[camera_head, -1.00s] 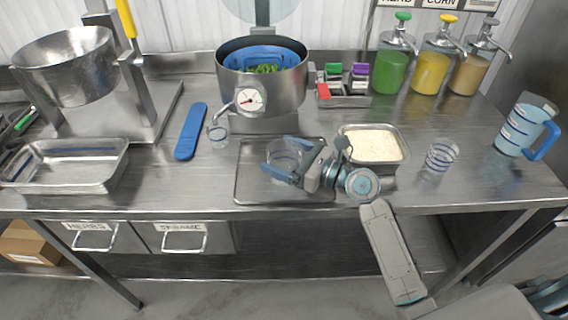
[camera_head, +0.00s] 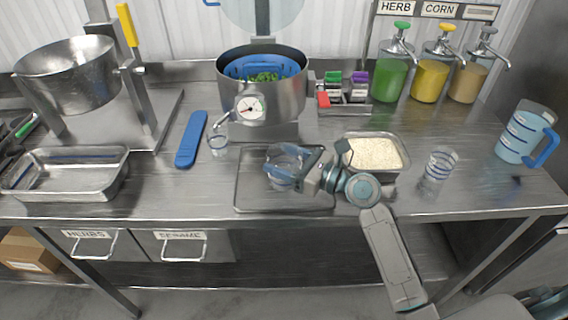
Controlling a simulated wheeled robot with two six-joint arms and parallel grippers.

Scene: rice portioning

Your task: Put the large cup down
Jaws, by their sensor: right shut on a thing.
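The large clear cup (camera_head: 284,178) is at the flat metal tray (camera_head: 250,197), near its upper middle. My right gripper (camera_head: 283,166) reaches in from the right and is shut on this cup, with its blue fingers around it. The fingers hide part of the cup. It looks upright, at or just above the tray surface; I cannot tell whether its base touches. My left gripper is not in view.
A rice pan (camera_head: 404,152) stands right of the tray, partly behind my wrist. A banded cup (camera_head: 439,165) and a blue-handled jug (camera_head: 522,135) stand further right. A small cup (camera_head: 218,145) and a blue strip (camera_head: 191,140) lie left. A pot (camera_head: 290,98) stands behind.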

